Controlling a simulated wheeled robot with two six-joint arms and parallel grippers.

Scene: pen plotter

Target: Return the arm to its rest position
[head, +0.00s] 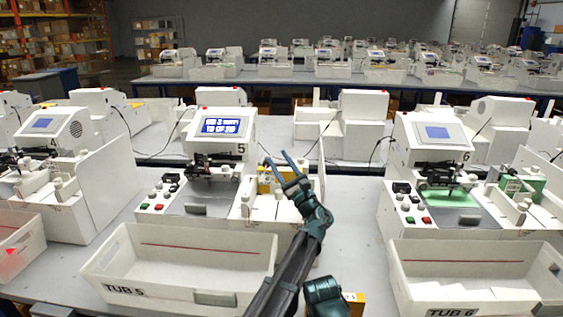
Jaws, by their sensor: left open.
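My left arm rises from the bottom middle of the head view. Its gripper (277,158) is open, with two thin fingers spread apart and nothing seen between them. It shows in front of the right side of the white plotter marked 5 (205,148), whose blue screen is lit with text. The gripper hides part of a yellow item (265,184) on that machine. I cannot tell whether the fingers touch anything.
White tub 5 (190,285) stands in front of plotter 5, left of my arm. Tub 6 (470,252) stands in front of plotter 6 (430,150) on the right. Plotter 4 (45,150) is at left.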

